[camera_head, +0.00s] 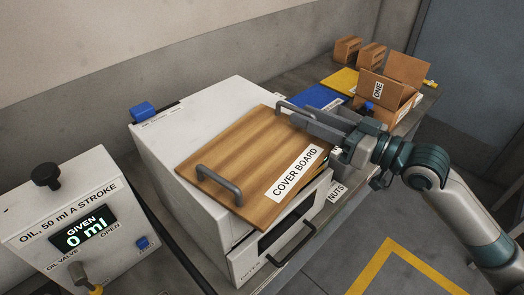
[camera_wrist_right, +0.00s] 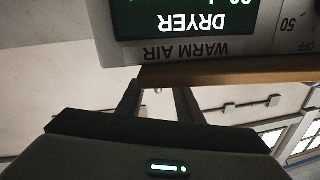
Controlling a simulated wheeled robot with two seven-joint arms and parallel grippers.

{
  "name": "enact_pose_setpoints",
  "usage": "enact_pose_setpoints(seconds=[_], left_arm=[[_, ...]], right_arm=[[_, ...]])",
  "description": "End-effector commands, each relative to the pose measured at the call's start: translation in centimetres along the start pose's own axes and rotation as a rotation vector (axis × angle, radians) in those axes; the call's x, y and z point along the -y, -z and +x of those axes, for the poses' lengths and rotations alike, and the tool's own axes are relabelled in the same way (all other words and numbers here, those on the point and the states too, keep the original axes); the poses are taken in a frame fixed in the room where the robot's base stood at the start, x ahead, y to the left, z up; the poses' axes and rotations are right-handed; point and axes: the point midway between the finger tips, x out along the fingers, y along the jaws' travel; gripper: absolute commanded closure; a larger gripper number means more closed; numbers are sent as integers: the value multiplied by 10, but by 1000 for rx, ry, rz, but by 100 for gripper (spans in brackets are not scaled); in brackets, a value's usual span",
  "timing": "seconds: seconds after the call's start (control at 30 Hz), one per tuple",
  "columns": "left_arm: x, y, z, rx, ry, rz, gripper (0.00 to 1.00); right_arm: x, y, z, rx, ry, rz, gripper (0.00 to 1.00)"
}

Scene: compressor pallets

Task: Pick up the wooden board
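The wooden board (camera_head: 245,150), labelled COVER BOARD, lies over the top of a white cabinet (camera_head: 165,150) and juts past its front edge. It has a dark grey handle (camera_head: 220,184) at its near left end and a second one at its far right end, partly hidden by my gripper. My right gripper (camera_head: 303,118) is at that far right handle. In the right wrist view its fingers (camera_wrist_right: 160,95) stand apart near the board's edge (camera_wrist_right: 230,75). I cannot tell whether they touch the handle. My left gripper is not in view.
A white oil dispenser (camera_head: 75,225) stands at the left, its display reading 0 ml. Behind my right gripper are a blue mat (camera_head: 318,96), a yellow mat (camera_head: 342,80), and an open cardboard box (camera_head: 400,75). A dryer panel (camera_wrist_right: 190,25) shows upside down in the wrist view.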

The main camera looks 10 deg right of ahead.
Motion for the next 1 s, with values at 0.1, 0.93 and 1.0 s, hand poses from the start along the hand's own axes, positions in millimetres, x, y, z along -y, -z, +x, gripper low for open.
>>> enact_pose_setpoints(seconds=[0.1,0.93,1.0], left_arm=[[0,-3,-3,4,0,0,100],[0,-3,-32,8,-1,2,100],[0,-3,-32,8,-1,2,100]], right_arm=[[0,2,2,-1,0,1,67],[-3,5,51,0,0,0,67],[-2,5,51,0,0,0,67]])
